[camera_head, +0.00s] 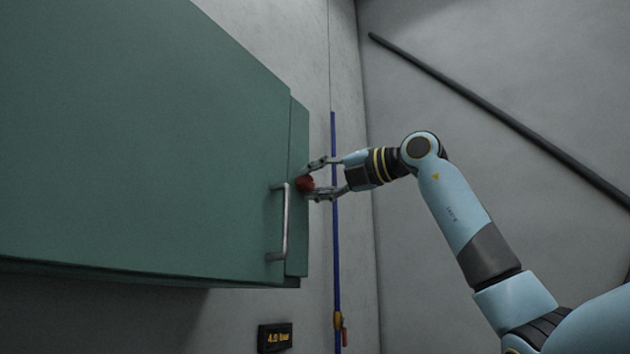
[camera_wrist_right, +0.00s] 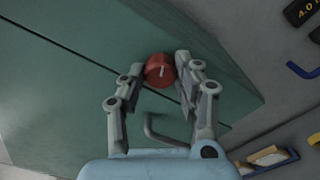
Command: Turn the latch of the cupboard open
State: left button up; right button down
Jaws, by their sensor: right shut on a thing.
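The green cupboard (camera_head: 140,140) hangs on the wall at the left of the head view. Its latch is a round red knob (camera_head: 305,184) near the door's right edge, above a metal bar handle (camera_head: 285,222). My right gripper (camera_head: 312,180) reaches it from the right, with its fingers around the knob. In the right wrist view the red knob (camera_wrist_right: 159,71) sits between the two fingertips and bears a short pale mark. My right gripper (camera_wrist_right: 160,75) is shut on the knob. The fingers partly hide the knob in the head view. My left gripper is not in view.
A blue pipe (camera_head: 336,230) runs down the wall right of the cupboard. A dark slanting rail (camera_head: 500,118) crosses the right wall. The space between the cupboard and that wall is open around my arm.

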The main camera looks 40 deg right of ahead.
jog(key=shift+d+m, duration=0.1)
jog(key=shift+m, duration=2.1)
jog(key=c, duration=0.9)
grip_release()
jog(key=shift+c, duration=0.2)
jog(key=v, duration=0.7)
jog(key=shift+s, duration=0.2)
jog(key=shift+d, duration=0.1)
jog(key=shift+f, duration=0.15)
